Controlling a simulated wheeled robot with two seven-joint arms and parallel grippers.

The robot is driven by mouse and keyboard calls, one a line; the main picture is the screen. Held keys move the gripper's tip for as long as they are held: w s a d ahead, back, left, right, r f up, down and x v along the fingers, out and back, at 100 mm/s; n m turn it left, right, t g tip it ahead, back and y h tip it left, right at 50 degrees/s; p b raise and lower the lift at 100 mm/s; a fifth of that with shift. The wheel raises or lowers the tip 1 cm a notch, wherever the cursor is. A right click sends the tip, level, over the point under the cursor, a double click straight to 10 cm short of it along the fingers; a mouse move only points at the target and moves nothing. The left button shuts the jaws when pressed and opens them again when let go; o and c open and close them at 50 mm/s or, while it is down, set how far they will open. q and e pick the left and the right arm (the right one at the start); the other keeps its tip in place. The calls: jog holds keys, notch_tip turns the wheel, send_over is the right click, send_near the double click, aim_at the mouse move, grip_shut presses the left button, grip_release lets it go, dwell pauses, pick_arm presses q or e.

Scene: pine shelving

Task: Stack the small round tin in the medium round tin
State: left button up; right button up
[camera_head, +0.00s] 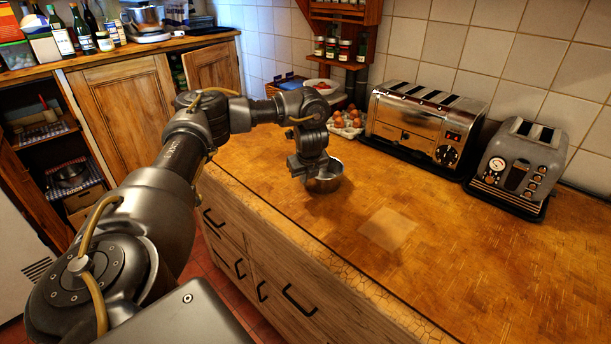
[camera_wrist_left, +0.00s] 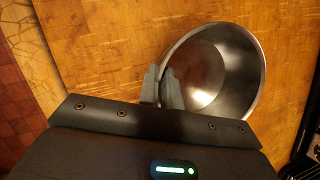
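A shiny metal round tin (camera_head: 325,181) is at the counter's left part in the head view. It fills the upper right of the wrist view (camera_wrist_left: 225,72), its open mouth facing the camera. I see only this one tin and cannot tell whether it is the small or the medium one. My left gripper (camera_head: 308,172) points down at the tin's left side. In the wrist view its fingers (camera_wrist_left: 162,88) are close together at the near wall, one outside and one inside, and look shut on it. Whether the tin touches the counter is unclear. My right gripper is out of view.
A pale square patch (camera_head: 388,230) lies on the wooden counter (camera_head: 470,265), with clear surface around it. A long toaster (camera_head: 425,125) and a smaller toaster (camera_head: 518,165) stand along the tiled wall. Eggs (camera_head: 347,120) sit behind the tin, under a spice rack (camera_head: 340,45).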

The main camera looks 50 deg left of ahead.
pick_arm(q)
jog(key=o, duration=0.3)
jog(key=shift+r, duration=0.1)
